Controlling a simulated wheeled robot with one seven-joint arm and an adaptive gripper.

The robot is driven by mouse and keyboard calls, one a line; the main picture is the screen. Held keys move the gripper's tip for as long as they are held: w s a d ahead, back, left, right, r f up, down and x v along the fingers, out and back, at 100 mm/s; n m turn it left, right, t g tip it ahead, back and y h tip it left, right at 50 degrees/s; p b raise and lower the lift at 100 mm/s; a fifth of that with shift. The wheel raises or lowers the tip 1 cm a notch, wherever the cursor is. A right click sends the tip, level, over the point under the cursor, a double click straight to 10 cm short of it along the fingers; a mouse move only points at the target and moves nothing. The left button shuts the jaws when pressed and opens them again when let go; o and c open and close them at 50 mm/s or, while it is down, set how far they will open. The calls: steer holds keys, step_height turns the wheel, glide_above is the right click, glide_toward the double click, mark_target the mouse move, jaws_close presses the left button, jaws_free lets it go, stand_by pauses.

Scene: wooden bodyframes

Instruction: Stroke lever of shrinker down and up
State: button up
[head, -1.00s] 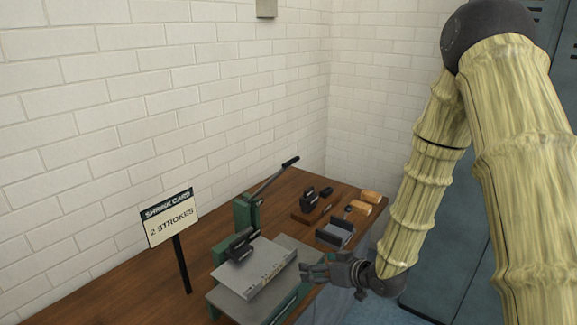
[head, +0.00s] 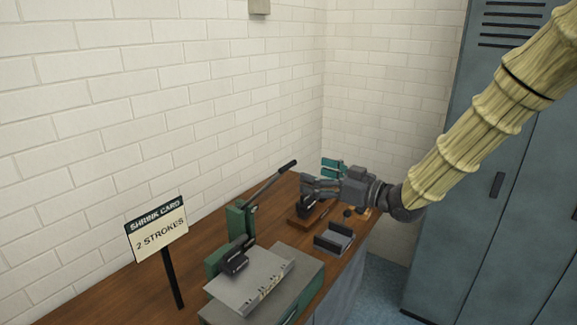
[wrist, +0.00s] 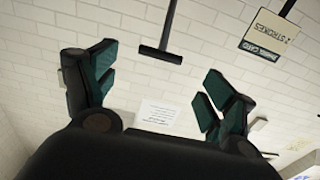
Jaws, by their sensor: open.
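The shrinker (head: 238,217) is a green machine on the wooden bench, with a dark lever (head: 268,187) slanting up to the right and ending in a black grip. A grey metal sheet (head: 245,287) lies at its dark jaws. My gripper (head: 312,177) is open and empty, just right of the lever's grip and apart from it in the head view. In the wrist view the lever's dark bar and grip (wrist: 161,54) show beyond and between the open fingers (wrist: 155,85).
A sign (head: 157,230) reading "Shrink card, 2 strokes" stands left of the shrinker. A grey bracket-like part (head: 334,238) and a wooden block with black tools (head: 300,219) lie to its right. White brick walls (head: 200,90) stand behind, blue-grey lockers (head: 490,190) at the right.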

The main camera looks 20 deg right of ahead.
mark_target(290, 167)
steer(key=p+x, duration=0.2)
steer(key=x, duration=0.7)
